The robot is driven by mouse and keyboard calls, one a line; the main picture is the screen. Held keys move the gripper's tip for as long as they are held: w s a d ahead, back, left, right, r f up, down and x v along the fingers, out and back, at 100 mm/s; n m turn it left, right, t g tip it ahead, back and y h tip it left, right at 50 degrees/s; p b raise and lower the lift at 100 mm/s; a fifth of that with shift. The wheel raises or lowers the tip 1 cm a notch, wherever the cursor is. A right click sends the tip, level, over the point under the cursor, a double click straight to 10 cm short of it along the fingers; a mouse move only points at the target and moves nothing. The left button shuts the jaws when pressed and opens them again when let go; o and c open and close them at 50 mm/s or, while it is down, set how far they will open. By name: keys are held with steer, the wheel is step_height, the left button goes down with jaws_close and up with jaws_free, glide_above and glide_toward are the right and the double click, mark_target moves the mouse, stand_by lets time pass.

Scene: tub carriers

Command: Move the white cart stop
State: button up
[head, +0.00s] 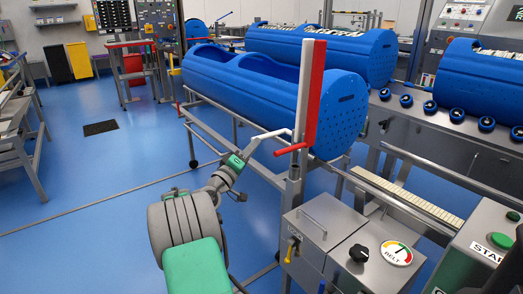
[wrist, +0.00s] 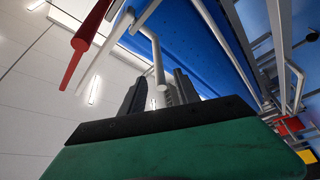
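The white cart stop (head: 270,135) is a bent white lever on the upright post beside the blue tub. In the wrist view the lever (wrist: 157,58) comes down from the upper left, and its lower end shows between my two dark fingers. My gripper (head: 245,157) is at the lever's lower end in the head view, with its fingertips hard to make out there. In the wrist view my gripper (wrist: 160,88) is open, with gaps visible beside the lever. I cannot tell whether a finger touches it.
A red lever (head: 291,149) sits just below the white one on the post, beside a tall red bar (head: 315,95). A blue tub (head: 270,85) lies behind. A metal control box (head: 345,245) with a dial stands at front right. Open blue floor (head: 100,200) lies left.

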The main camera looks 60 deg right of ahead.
mark_target(262, 137)
steer(key=x, duration=0.6)
steer(key=shift+s+d+r+b, duration=0.1)
steer(key=shift+d+r+b, duration=0.05)
steer(key=shift+d+b, duration=0.25)
steer(key=shift+a, duration=0.1)
steer(key=shift+c, duration=0.2)
jaws_close()
stand_by(0.5)
